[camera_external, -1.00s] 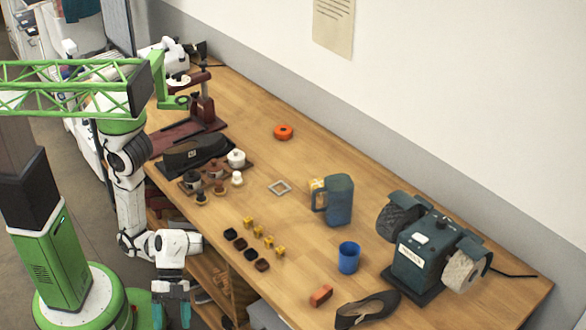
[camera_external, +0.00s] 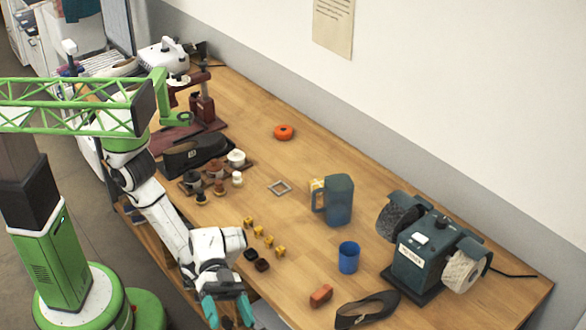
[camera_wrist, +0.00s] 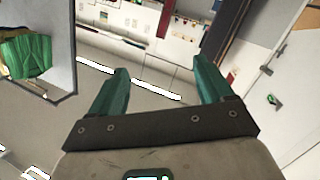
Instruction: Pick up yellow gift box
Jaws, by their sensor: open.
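Several small yellow gift boxes (camera_external: 268,240) sit in a diagonal row on the wooden table in the external view. They look alike, so I cannot tell which one the task names. My gripper (camera_external: 228,311) is at the table's front edge, in front of the row and apart from it, with its teal fingers pointing downward in the picture. In the wrist view my gripper (camera_wrist: 161,82) is open, with nothing between its fingers.
Dark small blocks (camera_external: 262,264) lie between the yellow row and my wrist. A blue cup (camera_external: 348,257), a teal jug (camera_external: 340,200), an orange-brown block (camera_external: 321,295), a dark shoe (camera_external: 368,309) and a bench grinder (camera_external: 420,250) stand right.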

